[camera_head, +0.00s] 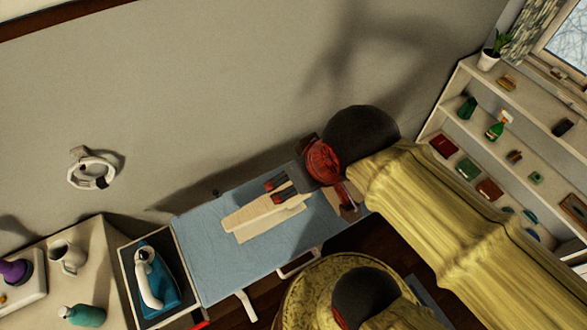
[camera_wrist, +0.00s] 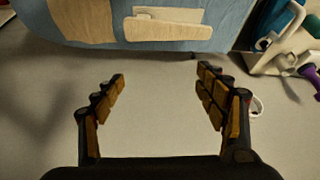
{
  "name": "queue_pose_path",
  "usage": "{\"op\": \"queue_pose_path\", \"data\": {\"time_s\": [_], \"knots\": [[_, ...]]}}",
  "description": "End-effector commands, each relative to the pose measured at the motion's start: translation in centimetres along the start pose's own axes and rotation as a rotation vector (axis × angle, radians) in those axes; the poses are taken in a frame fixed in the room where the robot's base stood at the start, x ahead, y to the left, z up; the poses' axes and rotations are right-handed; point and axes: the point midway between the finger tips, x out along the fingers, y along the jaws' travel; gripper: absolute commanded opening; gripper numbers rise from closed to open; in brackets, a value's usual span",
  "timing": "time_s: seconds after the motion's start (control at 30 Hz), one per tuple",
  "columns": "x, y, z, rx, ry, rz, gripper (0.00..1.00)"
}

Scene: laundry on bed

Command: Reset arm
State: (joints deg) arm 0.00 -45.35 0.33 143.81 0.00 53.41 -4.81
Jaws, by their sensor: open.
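My gripper (camera_head: 277,190) is over the blue ironing board (camera_head: 205,262) in the head view, its fingers pointing left. In the wrist view my gripper (camera_wrist: 162,78) is open, with a wide empty gap between its fingers and the pale wall behind. Flat beige pieces (camera_head: 245,222) lie on the board close to the fingers; they also show at the top of the wrist view (camera_wrist: 165,29). Nothing is held. My arm, in a yellow sleeve, reaches in from the right and hides part of the board's right end.
A teal iron (camera_head: 157,278) rests in a holder at the board's left end. A counter at left bears a white jug (camera_head: 68,258) and a teal bottle (camera_head: 85,315). A white ring (camera_head: 92,172) is on the wall. Shelves with small items stand at right.

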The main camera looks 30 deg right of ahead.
Motion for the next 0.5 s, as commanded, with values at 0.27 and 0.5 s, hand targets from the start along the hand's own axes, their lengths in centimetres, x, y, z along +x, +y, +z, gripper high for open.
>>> {"op": "queue_pose_path", "data": {"time_s": [0.27,0.5], "knots": [[-0.85,-0.05,0.59,0.088,0.025,0.001,0.72],[-0.47,-0.06,0.75,0.085,0.024,0.001,0.72]]}}
